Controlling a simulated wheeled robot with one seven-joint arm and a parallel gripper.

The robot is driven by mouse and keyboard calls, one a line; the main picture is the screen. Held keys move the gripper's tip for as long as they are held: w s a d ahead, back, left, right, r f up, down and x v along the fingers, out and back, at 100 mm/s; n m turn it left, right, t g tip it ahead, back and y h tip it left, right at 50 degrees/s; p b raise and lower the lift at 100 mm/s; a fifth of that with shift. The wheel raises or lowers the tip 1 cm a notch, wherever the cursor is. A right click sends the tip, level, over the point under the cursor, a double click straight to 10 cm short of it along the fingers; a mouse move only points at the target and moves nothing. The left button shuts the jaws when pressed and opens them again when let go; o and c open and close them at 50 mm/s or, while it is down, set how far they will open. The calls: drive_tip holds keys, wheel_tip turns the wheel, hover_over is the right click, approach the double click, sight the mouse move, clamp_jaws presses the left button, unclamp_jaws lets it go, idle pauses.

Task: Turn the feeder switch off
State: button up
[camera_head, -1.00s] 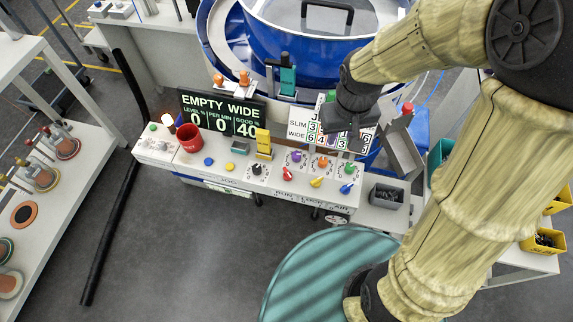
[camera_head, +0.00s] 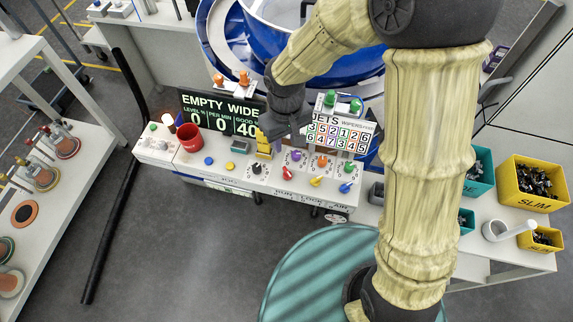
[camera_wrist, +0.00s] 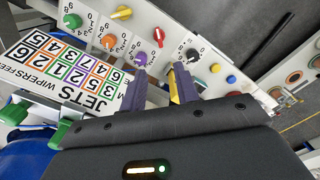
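I cannot read which control on the white panel (camera_head: 222,177) is labelled as the feeder switch. A black knob (camera_head: 257,170) sits on a dial there; it also shows in the wrist view (camera_wrist: 192,54). A red lever (camera_head: 287,173), yellow lever (camera_head: 316,181) and blue lever (camera_head: 346,187) stand to its right along the front. Purple (camera_head: 296,156), orange (camera_head: 323,161) and green (camera_head: 349,167) knobs stand behind them. My gripper (camera_wrist: 157,76) is open over the panel's back, its fingers spread near the purple and black knobs. Nothing shows held between them.
A yellow block (camera_head: 264,145) stands close to my gripper. A red cup (camera_head: 189,138) and a lit display (camera_head: 222,115) are to the left. The jets board (camera_head: 341,132) stands behind the knobs. A blue bowl feeder (camera_head: 262,40) is further back.

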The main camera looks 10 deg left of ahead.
sight(286, 170)
wheel_tip(286, 170, down, 13)
drive_tip(key=shift+s+d+f+p, duration=0.1)
drive_tip(key=shift+f+p, duration=0.1)
drive_tip(key=shift+p, duration=0.15)
clamp_jaws()
